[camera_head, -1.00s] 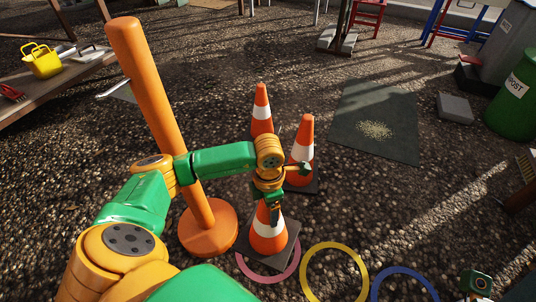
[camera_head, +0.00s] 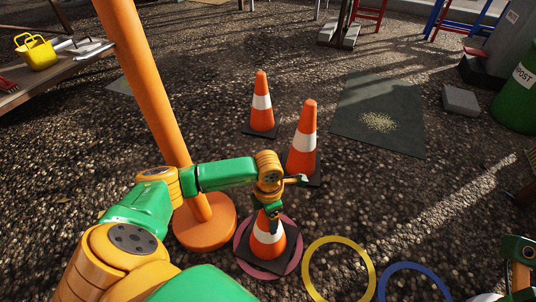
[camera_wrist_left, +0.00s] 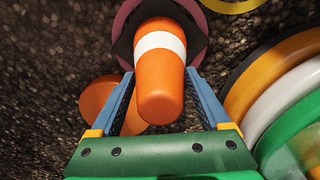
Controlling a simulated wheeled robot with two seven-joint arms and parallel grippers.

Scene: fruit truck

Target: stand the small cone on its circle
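The small orange-and-white cone (camera_head: 268,243) is upright, its dark square base over the pink circle (camera_head: 240,263) on the ground. The pink rim shows around the base in the head view. I cannot tell whether the base touches the ground. My left gripper (camera_head: 272,215) comes from above, at the cone's upper part. In the left wrist view its blue fingers (camera_wrist_left: 160,75) lie along both sides of the cone (camera_wrist_left: 160,85), their tips against it near the white band. The pink circle (camera_wrist_left: 125,20) shows beyond the base there. My right gripper's fingers are out of view.
Two more cones stand behind, one (camera_head: 262,105) farther back and one (camera_head: 304,140) closer. An orange post (camera_head: 140,70) with a round foot (camera_head: 205,232) rises just left. A yellow circle (camera_head: 306,272) and blue circle (camera_head: 405,265) lie right on gravel.

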